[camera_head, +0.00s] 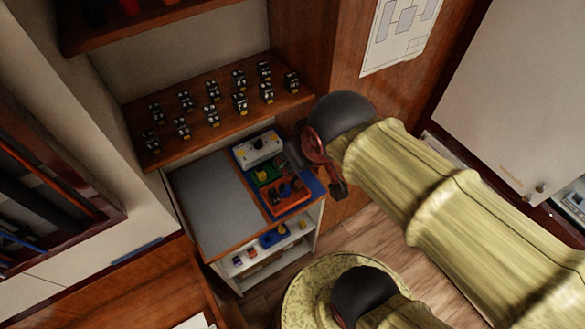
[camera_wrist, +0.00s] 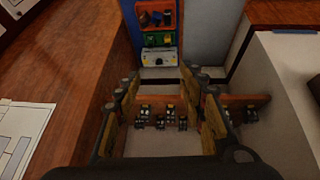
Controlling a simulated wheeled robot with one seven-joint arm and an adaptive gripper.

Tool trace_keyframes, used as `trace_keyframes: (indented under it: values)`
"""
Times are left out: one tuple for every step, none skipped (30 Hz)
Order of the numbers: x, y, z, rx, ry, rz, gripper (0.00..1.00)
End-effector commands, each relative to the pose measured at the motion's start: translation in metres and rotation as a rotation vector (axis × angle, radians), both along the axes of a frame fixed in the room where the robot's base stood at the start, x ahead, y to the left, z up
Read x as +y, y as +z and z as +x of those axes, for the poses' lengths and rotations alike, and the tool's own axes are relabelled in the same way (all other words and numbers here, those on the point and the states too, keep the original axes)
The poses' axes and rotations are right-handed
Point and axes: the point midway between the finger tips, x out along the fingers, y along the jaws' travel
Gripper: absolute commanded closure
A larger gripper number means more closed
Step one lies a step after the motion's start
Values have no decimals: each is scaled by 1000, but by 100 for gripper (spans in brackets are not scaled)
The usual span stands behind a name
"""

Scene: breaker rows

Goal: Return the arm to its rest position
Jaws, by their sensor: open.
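My gripper (camera_head: 318,170) is at the end of my yellow-sleeved arm, in front of the right side of the breaker shelf and cabinet. In the wrist view its two fingers (camera_wrist: 160,85) are spread apart with nothing held between them. Past the fingers, the wooden shelf (camera_wrist: 245,99) and several small black-and-white breakers (camera_wrist: 183,122) show. In the head view the breakers (camera_head: 212,89) stand in rows on the shelf (camera_head: 165,147). The gripper appears apart from them, though the exact distance cannot be told.
A white cabinet with a grey top (camera_head: 212,202) stands below the shelf. A blue tray (camera_head: 314,187) on it holds orange, green and white devices, close to my gripper. A wooden panel with a paper diagram (camera_head: 400,30) is at the right. Wooden floor (camera_head: 345,235) shows below.

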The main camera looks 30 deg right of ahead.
Motion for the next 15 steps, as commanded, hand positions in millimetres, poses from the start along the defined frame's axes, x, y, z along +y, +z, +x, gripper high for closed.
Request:
trace_keyframes:
  values:
    - [13, 5, -11, 1, 14, 32, 60]
    - [19, 6, -16, 5, 21, 48, 60]
    - [24, 7, -21, 9, 27, 64, 60]
    - [28, 8, -24, 13, 30, 74, 60]
    - [30, 8, -26, 16, 33, 80, 60]
    - [31, 8, -27, 18, 35, 84, 60]
    - [32, 8, -28, 18, 35, 87, 60]
    - [32, 8, -28, 19, 35, 87, 60]
    - [32, 8, -28, 19, 35, 87, 60]
    - [32, 8, -28, 19, 35, 86, 60]
    - [32, 8, -28, 19, 35, 86, 60]
    - [32, 8, -28, 19, 34, 86, 60]
    - [31, 8, -27, 19, 34, 86, 60]
    - [31, 8, -27, 19, 33, 85, 60]
    - [31, 7, -27, 19, 33, 85, 60]
